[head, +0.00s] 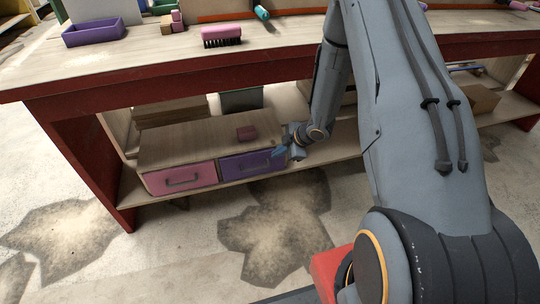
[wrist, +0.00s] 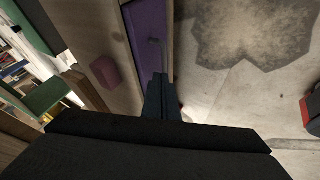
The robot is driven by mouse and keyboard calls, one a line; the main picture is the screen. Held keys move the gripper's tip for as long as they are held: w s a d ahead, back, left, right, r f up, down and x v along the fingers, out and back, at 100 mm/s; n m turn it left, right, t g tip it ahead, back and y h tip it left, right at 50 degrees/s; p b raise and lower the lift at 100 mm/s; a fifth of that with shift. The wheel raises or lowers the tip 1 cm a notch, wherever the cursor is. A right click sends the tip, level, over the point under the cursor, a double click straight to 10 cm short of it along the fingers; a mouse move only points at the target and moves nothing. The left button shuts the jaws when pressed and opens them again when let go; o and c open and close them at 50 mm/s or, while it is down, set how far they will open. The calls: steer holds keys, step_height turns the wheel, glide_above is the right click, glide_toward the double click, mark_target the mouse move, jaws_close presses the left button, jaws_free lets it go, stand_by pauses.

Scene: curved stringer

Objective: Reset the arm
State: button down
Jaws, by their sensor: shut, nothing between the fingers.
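My gripper (head: 279,151) reaches low in the head view, at the right front end of a small drawer box under the workbench. In the wrist view my gripper (wrist: 160,85) shows as dark blue fingers, shut and empty, close to the purple drawer's handle. I cannot tell whether they touch it. The purple drawer (head: 240,166) looks shut and shows in the wrist view too (wrist: 148,22). My arm (head: 400,90) fills the right of the head view and hides part of the bench.
The drawer box (head: 185,143) with a pink drawer (head: 165,178) stands on the lower shelf, a dark pink block (head: 247,133) on top. The workbench top (head: 130,55) overhangs it and carries a purple tray (head: 94,32) and a pink brush (head: 221,36). The floor in front is clear.

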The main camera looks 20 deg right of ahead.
steer(key=s+a+r+m+h, duration=0.1)
steer(key=s+r+m+h, duration=0.15)
steer(key=r, duration=0.75)
steer(key=s+r+m+h, duration=0.2)
steer(key=r+m+h, duration=0.15)
steer(key=r, duration=0.75)
steer(key=s+a+r+m+g+y, duration=0.1)
steer(key=s+a+r+m+g, duration=0.25)
steer(key=s, duration=0.65)
steer(key=s+a+r+m+p, duration=0.15)
steer(key=s+a+r, duration=0.35)
steer(key=s, duration=0.5)
steer(key=s+a+r+m+g+y, duration=0.1)
steer(key=s+a+r+m+g, duration=0.15)
steer(key=s+r, duration=0.5)
steer(key=s+d+r+m+p, duration=0.1)
steer(key=d+r+m+p, duration=0.2)
steer(key=p, duration=1.2)
steer(key=d+r, duration=0.3)
steer(key=d, duration=0.2)
steer(key=shift+s+h, duration=0.3)
steer(key=shift+s, duration=0.05)
